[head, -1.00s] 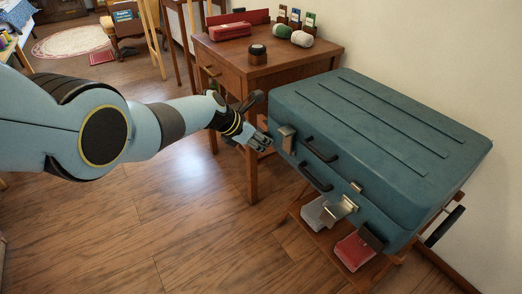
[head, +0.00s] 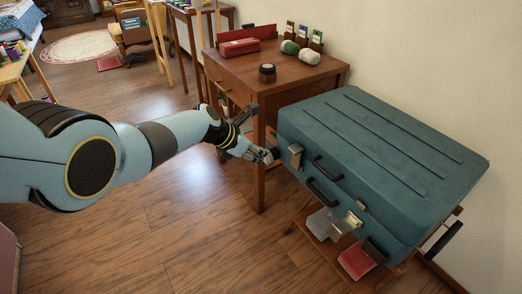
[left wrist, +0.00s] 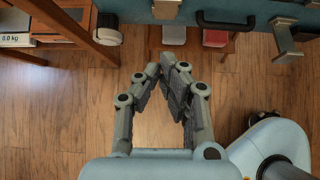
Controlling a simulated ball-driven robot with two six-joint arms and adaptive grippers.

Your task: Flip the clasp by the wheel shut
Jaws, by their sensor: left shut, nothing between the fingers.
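The teal suitcase (head: 385,150) lies flat on a low wooden rack, lid down. Its left clasp (head: 296,156) is a bronze plate that looks upright against the front. Its right clasp (head: 354,218) sticks outward, below and apart from its catch (head: 361,204) on the lid. This jutting clasp also shows in the left wrist view (left wrist: 285,42). A dark block (head: 373,251) is near the right clasp; I cannot tell whether it is the wheel. My left gripper (head: 266,157) is shut and empty, just left of the left clasp, apart from it. My right gripper is out of view.
Two black handles (head: 322,192) project from the suitcase front. A grey box (head: 325,226) and a red box (head: 356,262) sit on the rack below. The wooden desk (head: 275,85) stands close behind my left gripper. The floor in front is clear.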

